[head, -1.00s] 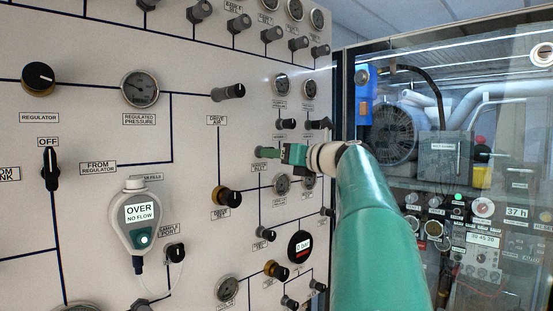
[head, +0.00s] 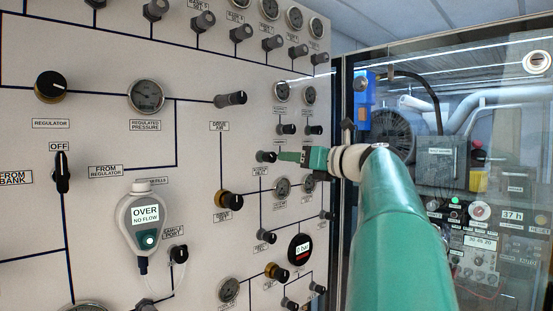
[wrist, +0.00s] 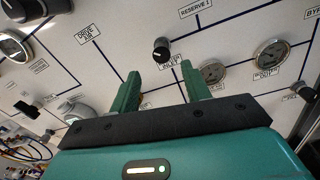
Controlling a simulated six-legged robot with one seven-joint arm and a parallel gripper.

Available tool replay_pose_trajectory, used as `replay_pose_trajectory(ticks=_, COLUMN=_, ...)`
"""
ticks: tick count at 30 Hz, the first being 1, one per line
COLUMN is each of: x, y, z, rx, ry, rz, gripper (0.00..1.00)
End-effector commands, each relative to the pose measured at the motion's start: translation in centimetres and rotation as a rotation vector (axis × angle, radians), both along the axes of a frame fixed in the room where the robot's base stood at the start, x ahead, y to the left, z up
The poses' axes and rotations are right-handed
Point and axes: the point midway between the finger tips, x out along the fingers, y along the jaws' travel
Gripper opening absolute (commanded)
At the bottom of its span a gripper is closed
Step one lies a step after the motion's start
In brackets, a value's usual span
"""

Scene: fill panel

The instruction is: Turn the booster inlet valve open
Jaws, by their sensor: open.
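The booster inlet valve (head: 266,156) is a small dark knob on the pale panel, right of centre in the head view. In the wrist view the knob (wrist: 161,49) stands beyond the fingertips, between their lines, with a partly readable inlet label (wrist: 170,62) under it. My gripper (head: 281,156) is just right of the knob in the head view. In the wrist view its two green fingers (wrist: 160,76) are spread with nothing between them, apart from the knob. The knob's turn position is too small to tell.
Gauges (wrist: 213,73) and (wrist: 271,52) sit beside the valve in the wrist view. A brass-collared drive valve (head: 229,200) and a round black display (head: 300,248) are lower on the panel. A glazed cabinet (head: 440,150) stands at the right.

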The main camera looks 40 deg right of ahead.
Motion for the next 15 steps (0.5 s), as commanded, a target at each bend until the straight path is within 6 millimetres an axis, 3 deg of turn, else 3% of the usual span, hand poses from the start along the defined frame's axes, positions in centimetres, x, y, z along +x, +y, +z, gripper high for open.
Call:
replay_pose_trajectory(ticks=7, x=-5.2, y=-0.4, z=0.0, rx=-0.001, ry=-0.001, rz=-0.003, gripper=0.47)
replay_pose_trajectory(ticks=15, x=-7.3, y=-0.6, z=0.0, rx=0.0, ry=-0.002, rz=0.0, gripper=0.47)
